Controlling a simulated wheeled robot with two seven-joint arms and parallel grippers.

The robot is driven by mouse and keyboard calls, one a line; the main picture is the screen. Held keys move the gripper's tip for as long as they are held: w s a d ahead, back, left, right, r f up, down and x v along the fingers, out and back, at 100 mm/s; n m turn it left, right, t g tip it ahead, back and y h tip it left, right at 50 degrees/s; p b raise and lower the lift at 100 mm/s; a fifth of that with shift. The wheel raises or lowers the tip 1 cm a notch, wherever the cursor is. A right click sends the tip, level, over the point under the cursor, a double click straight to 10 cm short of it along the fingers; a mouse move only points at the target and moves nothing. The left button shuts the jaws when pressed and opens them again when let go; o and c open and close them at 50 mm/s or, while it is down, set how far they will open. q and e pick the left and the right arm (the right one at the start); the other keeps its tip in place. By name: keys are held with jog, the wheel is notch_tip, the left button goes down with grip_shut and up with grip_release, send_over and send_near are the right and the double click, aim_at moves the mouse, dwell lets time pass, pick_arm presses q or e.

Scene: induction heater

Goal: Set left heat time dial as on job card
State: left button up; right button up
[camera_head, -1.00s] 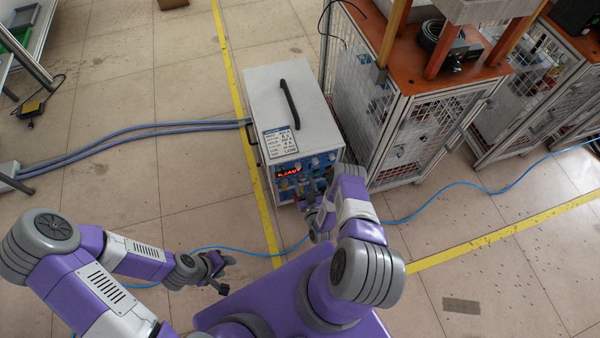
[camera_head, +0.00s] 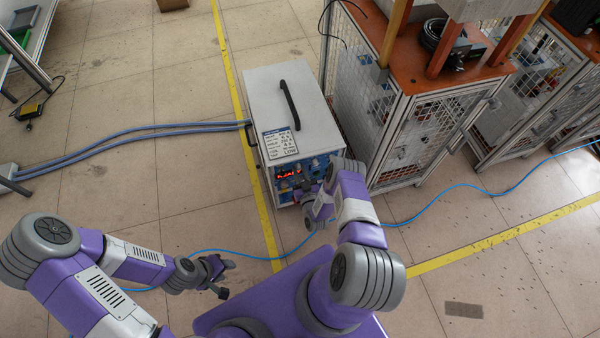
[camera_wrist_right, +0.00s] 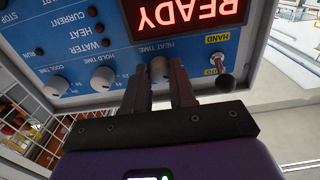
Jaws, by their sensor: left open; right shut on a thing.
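The heat time dial (camera_wrist_right: 159,66) is a grey knob on the blue panel, which appears upside down in the right wrist view. My right gripper (camera_wrist_right: 160,84) is shut on it, one dark finger on each side; the fingers cover part of the dial and its scale. The job card (camera_head: 280,143) is a white sheet lying on the front top edge of the heater box (camera_head: 290,95); its print is too small to read surely. My left gripper (camera_head: 218,275) is open and empty, low in the head view, away from the heater.
The hold time dial (camera_wrist_right: 103,78) and cool time dial (camera_wrist_right: 55,86) sit beside the gripped dial. A hand/auto toggle switch (camera_wrist_right: 225,80) is on its other side. The red display (camera_wrist_right: 190,12) reads READY. A caged bench (camera_head: 420,130) stands close right of the heater. A blue cable (camera_head: 450,187) crosses the floor.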

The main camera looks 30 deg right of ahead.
jog(key=shift+m, duration=0.4)
grip_shut()
jog(key=shift+s+a+f+m, duration=0.1)
jog(key=shift+m, duration=3.9)
jog(key=o, duration=0.9)
grip_release()
jog(key=p+v, duration=0.2)
jog(key=v, duration=0.5)
jog(key=shift+s, duration=0.25)
jog(key=shift+a, duration=0.1)
